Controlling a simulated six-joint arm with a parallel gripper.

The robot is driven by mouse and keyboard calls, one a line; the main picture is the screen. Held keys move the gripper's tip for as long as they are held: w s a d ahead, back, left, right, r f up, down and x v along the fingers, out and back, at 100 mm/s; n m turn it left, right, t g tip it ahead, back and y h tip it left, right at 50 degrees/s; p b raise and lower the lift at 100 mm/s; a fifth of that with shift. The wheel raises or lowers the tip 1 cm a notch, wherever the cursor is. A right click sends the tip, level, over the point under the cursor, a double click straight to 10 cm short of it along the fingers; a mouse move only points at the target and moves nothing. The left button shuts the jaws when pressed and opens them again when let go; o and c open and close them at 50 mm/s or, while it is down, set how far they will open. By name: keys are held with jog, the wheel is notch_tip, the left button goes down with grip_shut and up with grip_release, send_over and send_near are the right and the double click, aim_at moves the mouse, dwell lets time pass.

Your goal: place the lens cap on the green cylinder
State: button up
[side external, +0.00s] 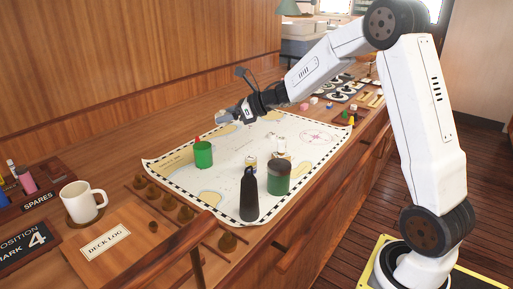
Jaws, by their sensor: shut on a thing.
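A bright green cylinder (203,155) stands upright on the chart, towards its left side. A small red tip shows at its top left edge. My gripper (223,118) is above the chart, higher than the green cylinder and a little to its right in the picture. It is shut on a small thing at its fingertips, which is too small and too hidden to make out. I cannot tell from this view whether it is the lens cap. The gripper and the green cylinder look apart.
A black bottle (249,196) and a dark-topped green jar (278,178) stand near the front edge of the chart (222,183). Small tins are behind them. A white mug (82,202) stands at the left. Trays of small parts (345,90) lie at the back right.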

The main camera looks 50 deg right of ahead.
jog(key=w+d+f, duration=0.1)
jog(key=w+f, duration=0.3)
jog(key=w, duration=0.3)
send_over(205, 145)
jog(key=s, duration=0.2)
jog(key=f, duration=0.3)
jog(key=shift+w+a+f, duration=0.15)
jog(key=shift+a+f, duration=0.05)
jog(key=shift+f, duration=0.15)
jog(key=shift+w+d+f, duration=0.1)
jog(key=shift+w+f, duration=0.45)
jog(key=shift+f, duration=0.1)
jog(key=shift+w+f, duration=0.15)
jog(key=shift+w, duration=0.05)
jog(key=shift+f, duration=1.6)
jog(key=shift+f, duration=0.1)
jog(key=o, duration=1.2)
